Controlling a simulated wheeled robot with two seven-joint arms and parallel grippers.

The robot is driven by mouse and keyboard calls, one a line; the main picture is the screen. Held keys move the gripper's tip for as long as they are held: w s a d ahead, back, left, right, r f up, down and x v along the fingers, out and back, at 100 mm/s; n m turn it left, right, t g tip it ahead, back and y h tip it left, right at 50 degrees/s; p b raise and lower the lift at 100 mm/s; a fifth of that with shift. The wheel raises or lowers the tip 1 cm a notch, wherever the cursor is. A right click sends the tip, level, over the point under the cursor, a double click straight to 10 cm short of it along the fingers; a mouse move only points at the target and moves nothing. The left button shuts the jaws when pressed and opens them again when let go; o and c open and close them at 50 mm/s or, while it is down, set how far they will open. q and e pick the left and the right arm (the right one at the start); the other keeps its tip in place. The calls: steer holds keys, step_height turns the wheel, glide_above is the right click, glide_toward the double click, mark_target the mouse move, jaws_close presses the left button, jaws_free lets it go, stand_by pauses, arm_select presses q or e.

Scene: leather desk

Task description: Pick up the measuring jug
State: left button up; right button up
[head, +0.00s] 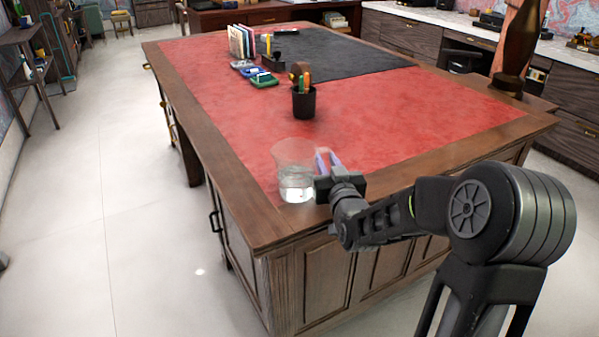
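The measuring jug (295,172) is a clear, see-through vessel standing upright near the front left corner of the red leather desk (400,113). My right gripper (324,160) is just to the right of the jug, its fingertips close to the jug's right side. Two thin fingers show with a small gap between them, and nothing shows between them. I cannot tell whether a finger touches the jug. My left gripper is not in the view.
A black pen cup (304,103) stands behind the jug. A dark statue (518,45) stands at the right edge. The red leather right of the cup is clear.

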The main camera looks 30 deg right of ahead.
jaws_close()
stand_by(1.4)
